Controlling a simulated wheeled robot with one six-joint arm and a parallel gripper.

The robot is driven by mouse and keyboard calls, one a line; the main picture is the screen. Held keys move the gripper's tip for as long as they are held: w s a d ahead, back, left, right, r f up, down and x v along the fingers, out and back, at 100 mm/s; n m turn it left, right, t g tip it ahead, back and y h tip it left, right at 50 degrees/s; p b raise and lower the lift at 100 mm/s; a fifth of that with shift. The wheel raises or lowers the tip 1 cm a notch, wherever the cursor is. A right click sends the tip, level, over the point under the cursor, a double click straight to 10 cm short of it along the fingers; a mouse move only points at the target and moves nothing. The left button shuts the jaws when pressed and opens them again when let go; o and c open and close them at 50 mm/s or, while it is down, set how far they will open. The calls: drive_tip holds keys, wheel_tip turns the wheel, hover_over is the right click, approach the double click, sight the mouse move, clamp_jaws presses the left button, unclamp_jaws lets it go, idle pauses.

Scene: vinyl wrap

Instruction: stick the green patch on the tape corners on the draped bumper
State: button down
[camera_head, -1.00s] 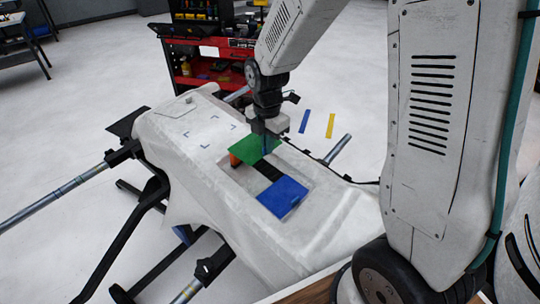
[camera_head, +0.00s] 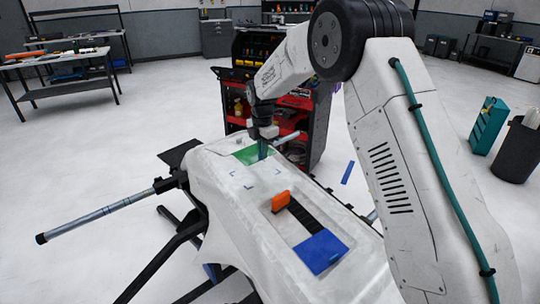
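The green patch (camera_head: 245,157) is at my gripper (camera_head: 262,152), over the far part of the white draped bumper (camera_head: 225,195). The patch moves with the gripper, so it appears shut on it, though the fingertips are small and the grip itself is unclear. Faint tape corners (camera_head: 278,171) mark a rectangle on the drape, nearer the camera than the patch appears in the picture. I cannot tell the patch's height above the drape.
A recessed tray (camera_head: 345,232) on the drape holds a blue patch (camera_head: 320,251), an orange block (camera_head: 281,200) and a black strip. A red tool cart (camera_head: 318,125) stands close behind the bumper. A metal bar (camera_head: 108,210) sticks out left. Open floor lies around.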

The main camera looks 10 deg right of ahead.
sight(263, 178)
drive_tip(key=shift+f, duration=3.8)
drive_tip(key=shift+f, duration=0.7)
drive_tip(key=c, duration=1.6)
unclamp_jaws()
drive_tip(key=shift+o, duration=0.2)
drive_tip(key=shift+r, duration=3.95)
